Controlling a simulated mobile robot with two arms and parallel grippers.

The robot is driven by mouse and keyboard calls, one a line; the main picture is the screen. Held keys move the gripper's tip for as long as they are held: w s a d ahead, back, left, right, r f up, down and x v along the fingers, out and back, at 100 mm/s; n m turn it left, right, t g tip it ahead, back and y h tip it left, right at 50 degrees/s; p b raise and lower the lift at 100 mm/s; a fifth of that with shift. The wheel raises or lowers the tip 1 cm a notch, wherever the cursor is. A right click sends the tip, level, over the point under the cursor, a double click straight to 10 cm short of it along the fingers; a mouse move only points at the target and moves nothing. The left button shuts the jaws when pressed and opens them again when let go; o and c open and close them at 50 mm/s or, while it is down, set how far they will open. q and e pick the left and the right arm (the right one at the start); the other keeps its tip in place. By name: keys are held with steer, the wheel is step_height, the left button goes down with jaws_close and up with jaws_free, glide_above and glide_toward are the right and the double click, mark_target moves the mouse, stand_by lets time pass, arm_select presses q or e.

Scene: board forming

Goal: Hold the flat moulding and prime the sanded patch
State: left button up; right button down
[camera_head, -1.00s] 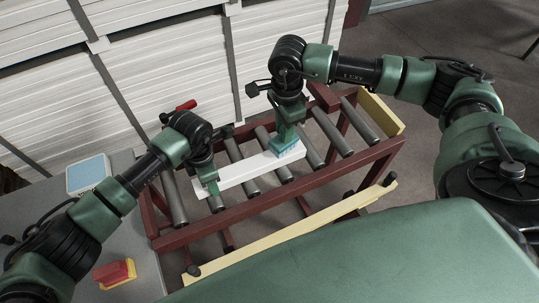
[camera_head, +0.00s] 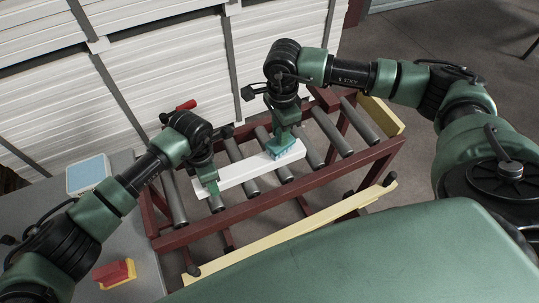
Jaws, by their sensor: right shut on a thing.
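The flat moulding (camera_head: 245,178) is a long white strip lying across the rollers. My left gripper (camera_head: 211,188) is at its left end, with green fingers at the strip; whether they are closed on it is hard to see. My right gripper (camera_head: 281,143) is shut on a teal block-like applicator (camera_head: 284,153). The applicator sits at the moulding's right part and appears to touch its top. The sanded patch cannot be made out; the applicator and gripper may cover it.
The dark red roller frame (camera_head: 270,200) carries grey rollers and has cream boards at its right end and front. A grey table (camera_head: 90,240) at left holds a blue-topped pad (camera_head: 86,176) and a red-and-yellow block (camera_head: 114,272). White board stacks (camera_head: 180,70) stand behind.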

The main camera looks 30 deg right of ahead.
steer(key=shift+w+a+f, duration=0.15)
steer(key=shift+a, duration=2.2)
steer(key=shift+w+a+f, duration=0.1)
steer(key=shift+a, duration=2.25)
steer(key=shift+s+a, duration=0.1)
steer(key=shift+a, duration=0.6)
step_height(320, 180, up, 6)
steer(key=shift+d, duration=0.2)
steer(key=shift+r, duration=0.15)
steer(key=shift+f, duration=2.3)
steer(key=shift+f, duration=0.15)
